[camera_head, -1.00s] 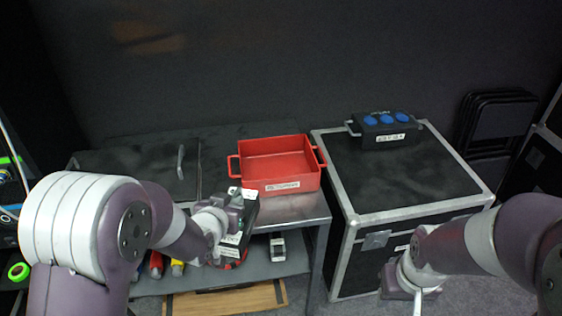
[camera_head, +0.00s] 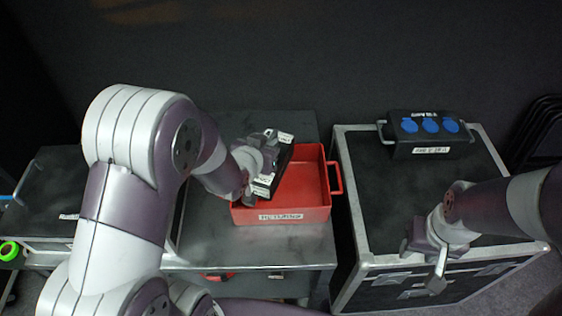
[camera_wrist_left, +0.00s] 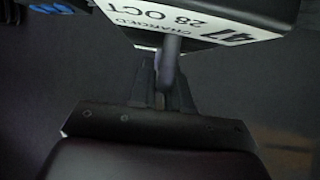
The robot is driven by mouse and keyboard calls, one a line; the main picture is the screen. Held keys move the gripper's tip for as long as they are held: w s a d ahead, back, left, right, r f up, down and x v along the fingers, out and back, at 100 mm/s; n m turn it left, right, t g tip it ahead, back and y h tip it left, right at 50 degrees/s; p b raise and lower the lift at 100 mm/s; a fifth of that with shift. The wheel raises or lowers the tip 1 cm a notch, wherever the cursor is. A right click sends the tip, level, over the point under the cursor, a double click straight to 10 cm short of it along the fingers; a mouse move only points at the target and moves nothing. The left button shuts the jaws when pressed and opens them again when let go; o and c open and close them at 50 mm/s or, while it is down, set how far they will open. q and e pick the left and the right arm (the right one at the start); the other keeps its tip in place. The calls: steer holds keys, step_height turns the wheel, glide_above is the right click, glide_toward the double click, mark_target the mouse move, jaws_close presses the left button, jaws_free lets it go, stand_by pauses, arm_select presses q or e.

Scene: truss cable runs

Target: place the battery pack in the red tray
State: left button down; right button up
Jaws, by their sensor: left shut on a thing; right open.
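The battery pack (camera_head: 269,181) is a black block with white labels. My left gripper (camera_head: 262,160) is shut on it and holds it tilted over the left part of the red tray. In the left wrist view the pack (camera_wrist_left: 275,14) fills the top, with a label reading "CHARGED 28 OCT", and the jaws (camera_wrist_left: 162,85) close on a grey bar at it. The red tray (camera_head: 297,214) stands on the grey metal table; its left part is hidden by the pack and my left arm. My right gripper (camera_head: 422,262) is open and empty in front of the flight case.
A black flight case (camera_head: 385,205) with metal edges stands right of the tray. A black socket box (camera_head: 430,138) with blue outlets sits at its back. Another dark case (camera_head: 45,195) and green tape (camera_head: 9,251) are at the left.

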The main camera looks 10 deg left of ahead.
mark_target(254, 182)
arm_select(q)
step_height(254, 182, down, 8)
steer(key=shift+f+b, duration=0.1)
steer(key=shift+b, duration=0.2)
steer(key=shift+s, duration=0.1)
steer(key=c, duration=1.1)
jaws_free()
steer(key=shift+s+f, duration=0.1)
steer(key=v, duration=1.1)
steer(key=shift+s+r+p, duration=0.3)
steer(key=shift+p, duration=0.1)
steer(key=s+r+n+g+y, duration=0.1)
steer(key=s+r+g, duration=0.1)
steer(key=s+g, duration=0.6)
steer(key=g, duration=0.2)
steer(key=shift+g, duration=0.4)
